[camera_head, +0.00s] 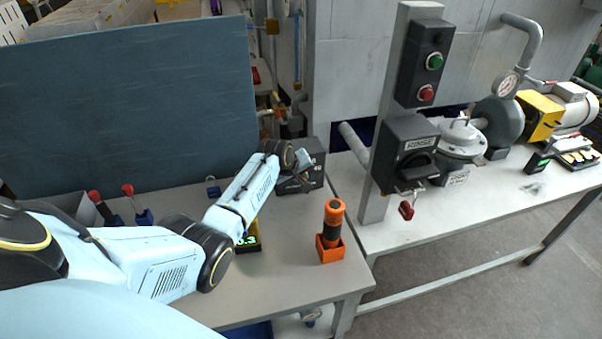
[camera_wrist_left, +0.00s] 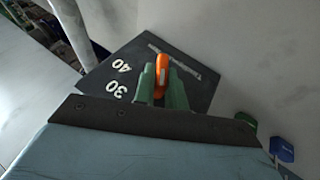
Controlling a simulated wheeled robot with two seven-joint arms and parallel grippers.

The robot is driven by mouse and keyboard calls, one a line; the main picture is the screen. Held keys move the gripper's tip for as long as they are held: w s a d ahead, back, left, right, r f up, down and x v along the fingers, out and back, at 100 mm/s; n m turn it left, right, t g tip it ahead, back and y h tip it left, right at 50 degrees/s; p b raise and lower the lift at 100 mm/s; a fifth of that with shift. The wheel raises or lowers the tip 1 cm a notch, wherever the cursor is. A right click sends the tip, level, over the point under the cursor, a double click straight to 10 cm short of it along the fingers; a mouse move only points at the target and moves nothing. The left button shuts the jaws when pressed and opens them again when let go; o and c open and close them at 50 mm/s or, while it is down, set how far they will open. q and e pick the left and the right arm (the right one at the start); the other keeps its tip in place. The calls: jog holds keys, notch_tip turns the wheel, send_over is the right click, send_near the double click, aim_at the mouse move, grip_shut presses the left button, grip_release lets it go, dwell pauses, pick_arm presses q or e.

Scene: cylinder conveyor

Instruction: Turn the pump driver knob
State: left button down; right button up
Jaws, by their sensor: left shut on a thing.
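A dark box (camera_head: 312,180) stands at the back right of the near bench. In the left wrist view its dark face (camera_wrist_left: 195,98) bears the white numbers 30 and 40, small lettering that I cannot read, and an orange knob (camera_wrist_left: 162,66). My left gripper (camera_head: 304,163) reaches the box from the left. In the wrist view its green fingers (camera_wrist_left: 161,88) are shut on the orange knob, one on each side. The fingers hide part of the dial. The knob cannot be made out in the head view. My right gripper is in neither view.
An orange holder (camera_head: 331,250) with an orange-and-black cylinder stands near the bench's front. A green-lit display (camera_head: 246,241) sits under my left arm. Red-handled tools (camera_head: 128,190) are at left. A post (camera_head: 378,200) carries a RINSE switch box (camera_head: 408,150). A blue panel (camera_head: 130,105) stands behind.

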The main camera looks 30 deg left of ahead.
pick_arm(q)
jog(key=shift+s+a+f+t+h, duration=0.1)
jog(key=shift+s+f+t+h, duration=0.05)
jog(key=shift+t+h, duration=0.3)
jog(key=shift+f+n+t, duration=0.1)
jog(key=shift+n+t, duration=0.2)
jog(key=shift+t, duration=0.15)
jog(key=shift+s+a+f+t+h+b, duration=0.1)
jog(key=shift+t+h+b, duration=0.3)
jog(key=shift+h+b, duration=0.2)
jog(key=shift+n+t+h+b, duration=0.3)
jog(key=shift+t+h+b, duration=0.05)
jog(key=shift+t+b, duration=0.4)
jog(key=c, duration=1.4)
grip_release()
jog(key=shift+c, duration=0.2)
jog(key=shift+s, duration=0.1)
jog(key=p+v, duration=0.2)
jog(key=v, duration=1.1)
jog(key=shift+r, duration=0.3)
